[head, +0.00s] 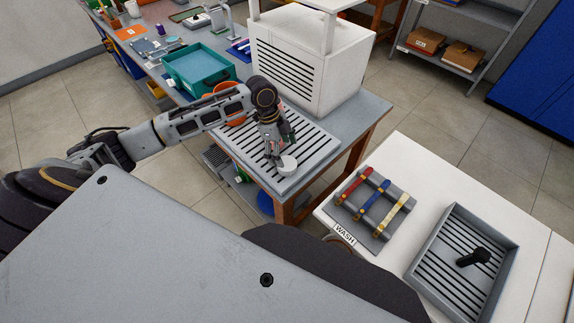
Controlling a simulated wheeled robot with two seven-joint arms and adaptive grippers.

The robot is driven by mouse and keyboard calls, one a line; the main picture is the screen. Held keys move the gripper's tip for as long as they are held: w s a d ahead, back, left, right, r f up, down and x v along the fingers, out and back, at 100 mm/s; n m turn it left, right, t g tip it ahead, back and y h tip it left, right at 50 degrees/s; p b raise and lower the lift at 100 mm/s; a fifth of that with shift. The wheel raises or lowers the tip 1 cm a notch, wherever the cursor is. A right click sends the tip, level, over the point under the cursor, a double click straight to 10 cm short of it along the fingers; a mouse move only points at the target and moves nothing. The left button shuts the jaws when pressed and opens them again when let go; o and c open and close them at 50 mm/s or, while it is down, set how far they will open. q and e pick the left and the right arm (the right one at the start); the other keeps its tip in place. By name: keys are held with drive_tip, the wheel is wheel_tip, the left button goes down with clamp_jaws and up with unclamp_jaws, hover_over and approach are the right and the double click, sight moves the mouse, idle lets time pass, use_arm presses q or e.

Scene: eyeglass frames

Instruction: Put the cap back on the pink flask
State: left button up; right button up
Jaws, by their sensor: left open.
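My left gripper (278,152) points down over the grey slotted tray (241,151) at the near end of the workbench. It is open. A small pale grey, round-topped piece (287,165) sits right at its fingertips. I cannot tell if this is the cap or whether the fingers touch it. I cannot make out a pink flask in the head view. Part of the tray is hidden behind my left arm. My right gripper is not in view.
A white louvred box (310,62) stands behind the gripper. A teal bin (200,67) and an orange round item (237,117) lie left of it. Right, a white table (408,159) holds a rack of red, blue and yellow pieces (374,206) and a slotted grey tray (507,262).

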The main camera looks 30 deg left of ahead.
sight(287, 163)
use_arm(q)
drive_tip(key=shift+x, duration=1)
drive_tip(key=shift+f, duration=0.1)
drive_tip(key=shift+a+x, duration=0.2)
drive_tip(key=shift+x, duration=2.3)
drive_tip(key=shift+w, duration=0.1)
drive_tip(key=c, duration=1)
